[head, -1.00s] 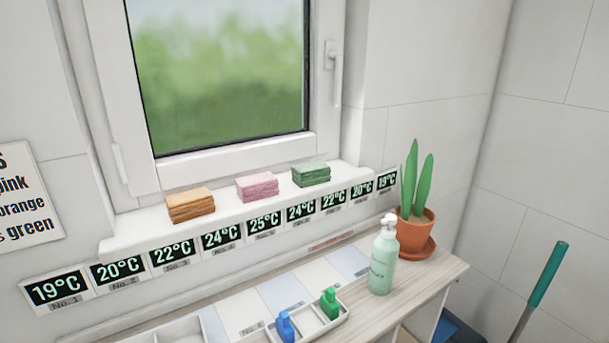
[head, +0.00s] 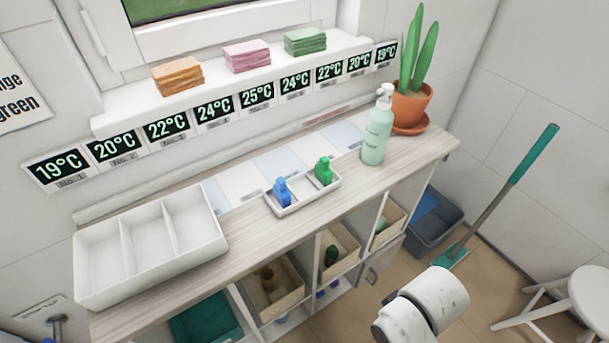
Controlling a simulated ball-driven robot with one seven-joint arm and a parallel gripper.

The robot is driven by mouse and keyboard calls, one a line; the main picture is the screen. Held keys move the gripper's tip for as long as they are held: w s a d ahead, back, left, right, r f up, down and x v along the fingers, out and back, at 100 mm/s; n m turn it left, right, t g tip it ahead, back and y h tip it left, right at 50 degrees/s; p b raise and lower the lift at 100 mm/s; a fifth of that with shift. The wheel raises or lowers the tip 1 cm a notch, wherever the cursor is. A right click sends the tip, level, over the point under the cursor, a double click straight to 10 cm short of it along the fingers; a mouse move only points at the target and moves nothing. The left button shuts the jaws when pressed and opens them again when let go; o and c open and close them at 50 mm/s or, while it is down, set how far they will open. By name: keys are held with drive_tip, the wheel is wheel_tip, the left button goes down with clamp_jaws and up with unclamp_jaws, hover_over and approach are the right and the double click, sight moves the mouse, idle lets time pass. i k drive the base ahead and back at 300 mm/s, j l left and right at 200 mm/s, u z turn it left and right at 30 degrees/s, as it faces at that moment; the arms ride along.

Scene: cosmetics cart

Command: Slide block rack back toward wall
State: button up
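A small white rack (head: 296,207) stands on the light wood top of the cart (head: 250,222), near its middle. It holds a blue piece (head: 282,191) on its left side and a green piece (head: 324,171) on its right side, both upright. Pale white and blue tiles (head: 238,182) lie between the rack and the wall. A larger white bin (head: 150,245) with three empty compartments stands at the left end. A white rounded part of my arm shows at the lower right, in front of the cart. My gripper is not in view.
A pale green pump bottle (head: 377,132) and a potted plant (head: 412,100) stand right of the rack. Orange, pink and green sponge stacks (head: 248,56) sit on the window sill above temperature labels. A green-handled broom (head: 512,185), grey bin (head: 432,221) and white stool (head: 585,300) are at the right.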

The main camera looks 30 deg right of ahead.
sight(303, 188)
drive_tip(key=l, duration=0.55)
drive_tip(key=k+l, duration=0.15)
drive_tip(key=l, duration=0.9)
drive_tip(key=k+u, duration=0.05)
